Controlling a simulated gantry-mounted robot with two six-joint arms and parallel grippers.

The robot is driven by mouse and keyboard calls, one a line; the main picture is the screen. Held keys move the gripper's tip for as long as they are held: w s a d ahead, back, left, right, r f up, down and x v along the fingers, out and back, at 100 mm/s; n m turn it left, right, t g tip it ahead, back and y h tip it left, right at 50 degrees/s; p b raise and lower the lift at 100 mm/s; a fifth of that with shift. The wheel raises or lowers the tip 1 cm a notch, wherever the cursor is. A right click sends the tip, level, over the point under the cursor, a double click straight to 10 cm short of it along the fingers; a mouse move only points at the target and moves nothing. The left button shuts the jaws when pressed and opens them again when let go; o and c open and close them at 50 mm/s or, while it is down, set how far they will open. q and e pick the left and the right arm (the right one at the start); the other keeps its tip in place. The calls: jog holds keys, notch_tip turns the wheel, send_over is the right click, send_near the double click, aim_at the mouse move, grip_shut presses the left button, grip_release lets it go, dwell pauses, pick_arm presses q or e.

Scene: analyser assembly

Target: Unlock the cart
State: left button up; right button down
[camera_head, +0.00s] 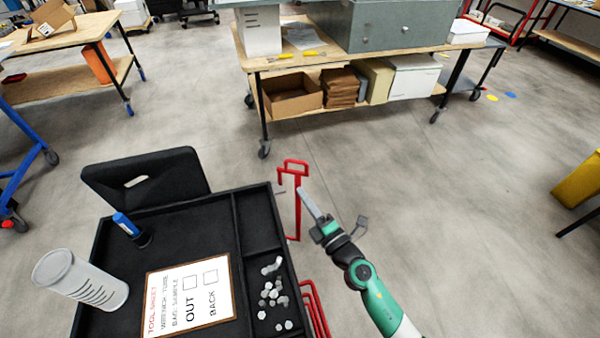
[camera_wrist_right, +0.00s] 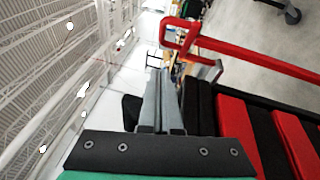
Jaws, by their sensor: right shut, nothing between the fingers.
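The cart has a black tray top (camera_head: 165,208) with raised rims and red metal parts on its right side. A red looped bar (camera_head: 296,166) stands up beyond the tray's right rim. In the right wrist view a red bar (camera_wrist_right: 255,55) with a bent end crosses the upper right. My right gripper (camera_head: 303,191) is just right of the tray rim, close to the red bar. Its grey fingers are together and empty, and they also show in the right wrist view (camera_wrist_right: 158,76). I cannot tell whether it touches the red bar. My left gripper is out of view.
On the tray are a tool sheet (camera_head: 190,297), a white tube (camera_head: 80,277), a blue-topped item (camera_head: 130,228) and several bolts (camera_head: 270,292). A black chair-like back (camera_head: 150,175) stands behind. A workbench (camera_head: 370,60) is further back. The floor to the right is open.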

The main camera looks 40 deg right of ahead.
aim_at(300, 174)
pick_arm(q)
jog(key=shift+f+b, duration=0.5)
pick_arm(e)
jog(key=shift+w+d+r, duration=0.2)
jog(key=shift+w+d, duration=0.5)
jog(key=shift+w, duration=0.25)
jog(key=shift+w+d+r, duration=0.2)
jog(key=shift+w+d, duration=0.5)
jog(key=shift+w, duration=0.25)
jog(key=shift+w+d+r, duration=0.2)
jog(key=shift+w+d, duration=0.5)
jog(key=shift+w, duration=0.25)
